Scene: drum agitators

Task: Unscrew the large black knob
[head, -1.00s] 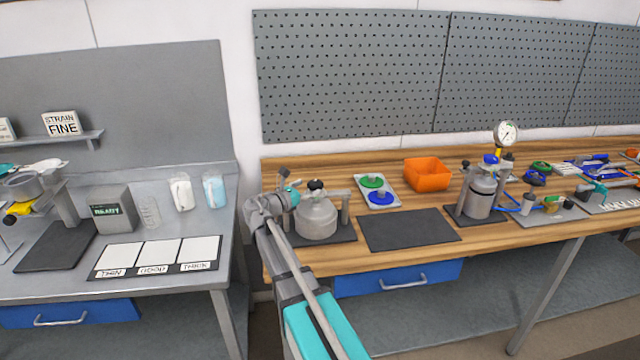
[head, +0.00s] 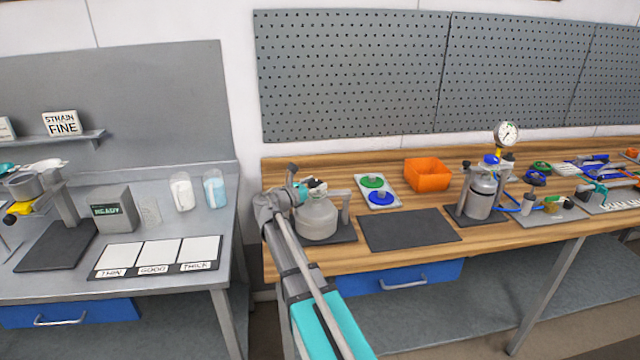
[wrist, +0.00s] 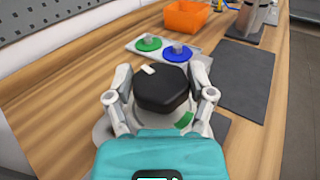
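The large black knob (wrist: 162,88) has a small white mark on its top and sits on the lid of a grey metal pot, seen in the head view (head: 318,218). My gripper (wrist: 161,72) is over the pot, with one finger on each side of the knob. The fingers are spread wide and close to the knob's sides; firm contact does not show. In the head view, my gripper (head: 303,191) and arm hide much of the knob. A green patch (wrist: 185,120) shows on the pot beside the knob.
A post (head: 345,205) stands right of the pot. Beyond lies a tray with a green disc (head: 372,181) and a blue disc (head: 381,198), then an orange bin (head: 427,174). A bare dark mat (head: 408,230) lies to the right. A gauge-topped vessel (head: 484,190) stands further right.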

